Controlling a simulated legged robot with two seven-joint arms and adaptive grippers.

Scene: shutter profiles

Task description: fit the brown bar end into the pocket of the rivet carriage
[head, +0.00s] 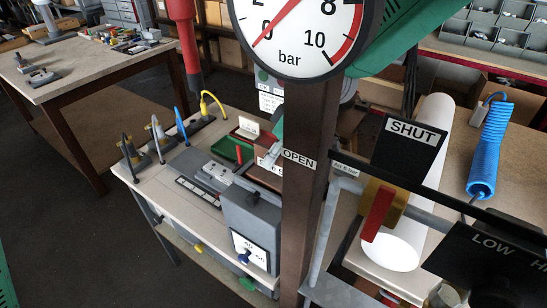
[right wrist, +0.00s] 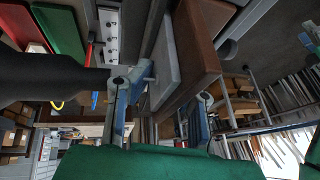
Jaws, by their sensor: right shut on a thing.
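My right gripper (head: 271,158) is partly hidden behind a dark brown post in the head view. In the right wrist view, its two grey-blue fingers (right wrist: 162,105) stand on either side of a brown bar (right wrist: 203,40) and a pale grey plate (right wrist: 172,75). The gripper appears shut on the brown bar; the contact is partly covered. Whether the grey plate belongs to the bar I cannot tell. I cannot make out the rivet carriage or its pocket for certain. My left gripper is not in view.
A large pressure gauge (head: 298,30) and the brown post (head: 308,200) block the middle of the head view. The bench (head: 130,170) carries upright tools, a green tray (head: 232,149) and a grey box (head: 250,222). A SHUT sign (head: 408,133), red lever (head: 378,213) and white cylinder (head: 400,240) stand right.

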